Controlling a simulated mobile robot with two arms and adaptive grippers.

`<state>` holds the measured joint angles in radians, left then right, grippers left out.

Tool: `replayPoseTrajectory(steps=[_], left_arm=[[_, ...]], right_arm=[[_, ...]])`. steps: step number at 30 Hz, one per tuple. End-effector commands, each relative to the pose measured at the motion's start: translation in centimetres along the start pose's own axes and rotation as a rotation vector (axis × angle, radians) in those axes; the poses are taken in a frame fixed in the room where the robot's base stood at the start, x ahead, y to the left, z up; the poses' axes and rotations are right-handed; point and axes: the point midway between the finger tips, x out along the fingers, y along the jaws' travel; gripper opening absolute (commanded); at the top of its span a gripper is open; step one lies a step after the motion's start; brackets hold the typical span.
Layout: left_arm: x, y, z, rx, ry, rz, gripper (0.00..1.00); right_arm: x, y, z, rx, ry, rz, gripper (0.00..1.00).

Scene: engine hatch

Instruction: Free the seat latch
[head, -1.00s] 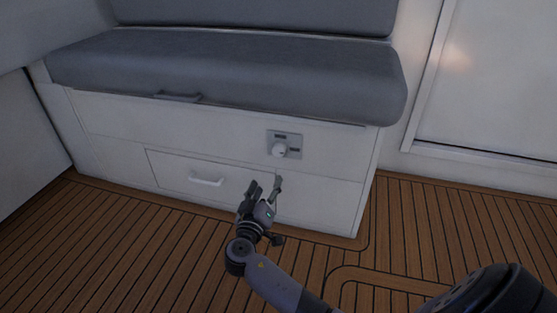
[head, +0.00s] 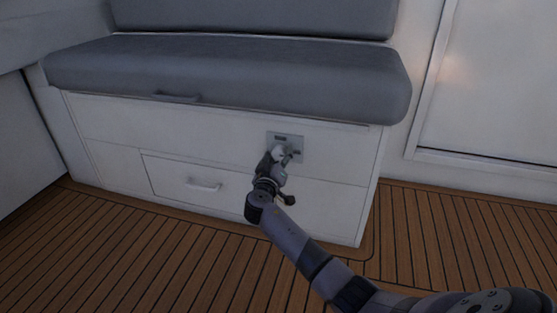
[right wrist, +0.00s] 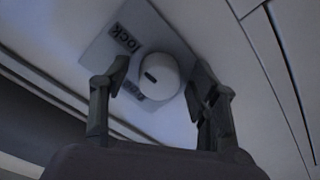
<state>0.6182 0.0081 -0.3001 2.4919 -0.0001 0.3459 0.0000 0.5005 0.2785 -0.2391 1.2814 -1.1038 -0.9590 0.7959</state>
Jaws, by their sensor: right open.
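The seat latch is a round white knob (right wrist: 158,80) with a dark slot, on a grey plate (head: 291,138) on the front of the white seat base. The right wrist view shows labels on the plate (right wrist: 100,45), "lock" and what looks like "free". My right gripper (head: 279,158) is at the knob, its lower part covering some of it in the head view. In the right wrist view the right gripper's open fingers (right wrist: 160,88) stand on either side of the knob; I cannot tell whether they touch it. My left gripper is not in view.
A grey seat cushion (head: 230,75) overhangs the base, with a dark handle (head: 177,97) at its front edge. A drawer with a white handle (head: 203,186) is low on the base. Bare wooden floor (head: 110,245) lies in front.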

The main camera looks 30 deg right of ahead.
Motion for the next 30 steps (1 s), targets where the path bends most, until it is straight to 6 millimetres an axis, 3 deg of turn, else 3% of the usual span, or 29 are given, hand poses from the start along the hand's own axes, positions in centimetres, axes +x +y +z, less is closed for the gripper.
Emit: replayPoseTrajectory(steps=[5, 27, 30], left_arm=[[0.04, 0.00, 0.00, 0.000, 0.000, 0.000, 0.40], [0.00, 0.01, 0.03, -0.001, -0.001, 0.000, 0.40], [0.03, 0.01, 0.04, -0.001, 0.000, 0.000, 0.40]], right_arm=[[0.00, 0.01, -0.01, 0.000, 0.000, 0.000, 0.56], [-0.06, -0.04, 0.03, 0.000, -0.001, -0.001, 0.07], [-0.06, -0.04, 0.02, -0.002, -0.001, -0.001, 0.07]])
